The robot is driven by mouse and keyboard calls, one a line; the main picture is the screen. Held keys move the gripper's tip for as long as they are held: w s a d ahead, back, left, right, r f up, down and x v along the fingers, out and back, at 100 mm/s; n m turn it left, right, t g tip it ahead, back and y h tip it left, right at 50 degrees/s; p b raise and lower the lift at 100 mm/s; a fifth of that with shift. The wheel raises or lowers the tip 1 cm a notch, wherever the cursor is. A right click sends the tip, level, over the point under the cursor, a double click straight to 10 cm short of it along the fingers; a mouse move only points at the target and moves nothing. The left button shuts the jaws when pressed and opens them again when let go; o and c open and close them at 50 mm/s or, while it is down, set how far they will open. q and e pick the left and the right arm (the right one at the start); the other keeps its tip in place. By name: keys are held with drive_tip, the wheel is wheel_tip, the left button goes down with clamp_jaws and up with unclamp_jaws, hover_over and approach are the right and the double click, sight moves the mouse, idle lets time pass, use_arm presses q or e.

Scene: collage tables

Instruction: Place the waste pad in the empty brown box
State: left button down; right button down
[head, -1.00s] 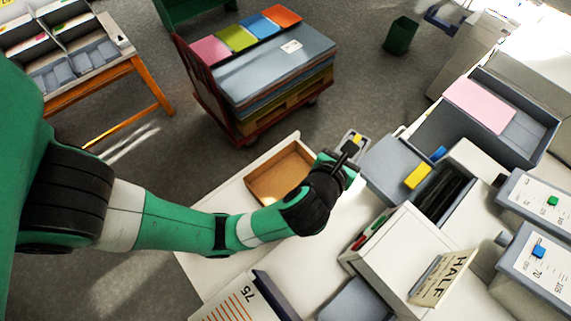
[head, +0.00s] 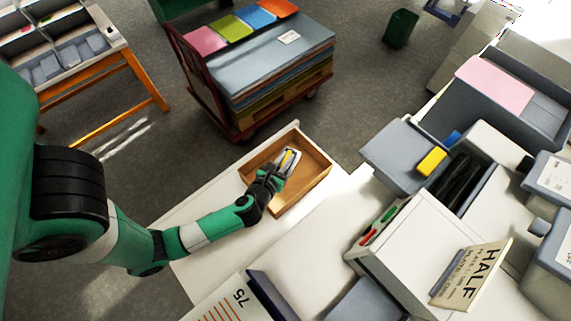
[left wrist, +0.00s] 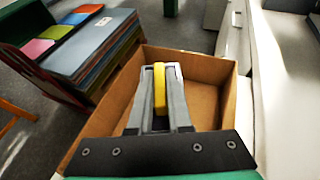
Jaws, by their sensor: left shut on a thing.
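The brown box (head: 316,184) stands on the white table. Its bare floor shows around my gripper in the left wrist view (left wrist: 205,103). My left gripper (head: 288,160) is over the box, fingers pointing toward its far side. It is shut on a slim yellow piece, seemingly the waste pad (left wrist: 160,88), held between the grey fingers. I cannot tell whether the pad is above the box floor or touching it. My right gripper is not in view.
A grey machine with a yellow block (head: 431,161) on its raised flap stands right of the box. A HALF sign (head: 472,273) stands nearer. A cart with stacked sheets (head: 270,60) is behind the box. A grey bin holds a pink sheet (head: 495,84).

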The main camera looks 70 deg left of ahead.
use_arm(q)
wheel_tip(320, 180, down, 6)
drive_tip(key=shift+r+b, duration=0.2)
drive_tip(key=shift+b, duration=0.9)
drive_tip(key=shift+r, duration=0.1)
drive_tip(key=shift+f+b, duration=0.35)
drive_tip(key=shift+f, duration=0.3)
drive_tip(key=c, duration=0.8)
unclamp_jaws()
drive_tip(key=shift+c, duration=0.2)
